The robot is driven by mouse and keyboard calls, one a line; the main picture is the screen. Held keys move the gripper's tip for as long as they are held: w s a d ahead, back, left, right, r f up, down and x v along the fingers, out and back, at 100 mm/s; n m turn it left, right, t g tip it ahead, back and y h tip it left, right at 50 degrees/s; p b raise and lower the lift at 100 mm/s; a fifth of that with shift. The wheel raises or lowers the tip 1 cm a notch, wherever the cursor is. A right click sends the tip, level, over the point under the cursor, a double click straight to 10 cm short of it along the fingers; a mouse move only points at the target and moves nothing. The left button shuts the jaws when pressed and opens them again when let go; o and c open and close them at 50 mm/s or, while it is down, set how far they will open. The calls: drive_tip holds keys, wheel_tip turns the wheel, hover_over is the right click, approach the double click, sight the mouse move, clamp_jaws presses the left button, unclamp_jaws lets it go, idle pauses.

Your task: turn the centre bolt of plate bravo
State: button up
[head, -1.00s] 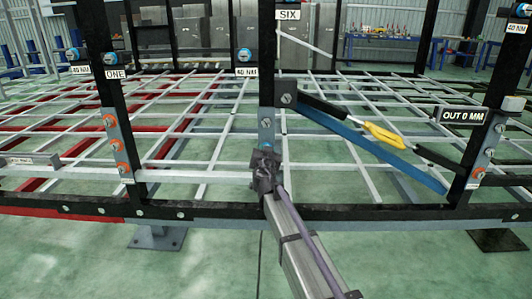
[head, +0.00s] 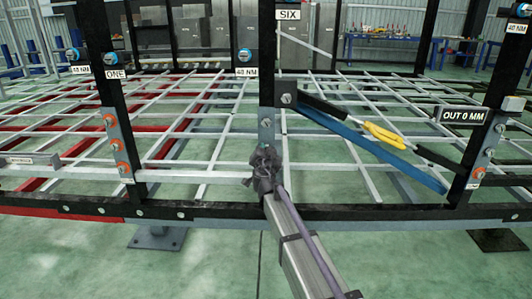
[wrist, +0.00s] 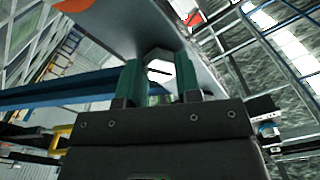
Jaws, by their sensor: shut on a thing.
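In the head view, a grey plate (head: 265,136) sits on the middle black post, with one bolt (head: 266,123) showing near its top. No name is readable on the plate, so I cannot confirm it is bravo. My gripper (head: 264,157) is at the lower part of this plate and hides what lies behind it. In the wrist view, the two green fingers of my gripper (wrist: 161,80) are shut on a pale hex bolt head (wrist: 159,69) with a dark line across it. The grey plate (wrist: 112,22) spans behind it. The bolt's thread is hidden.
A blue diagonal bar (head: 370,150) and a black and yellow strut (head: 384,135) run right of the middle post. A left plate (head: 118,147) and a right plate (head: 481,153) carry orange-ringed bolts. The black lower rail (head: 350,212) crosses just below my gripper.

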drive_tip(key=o, duration=0.9)
drive_tip(key=s, duration=1.1)
drive_tip(key=shift+d, duration=0.3)
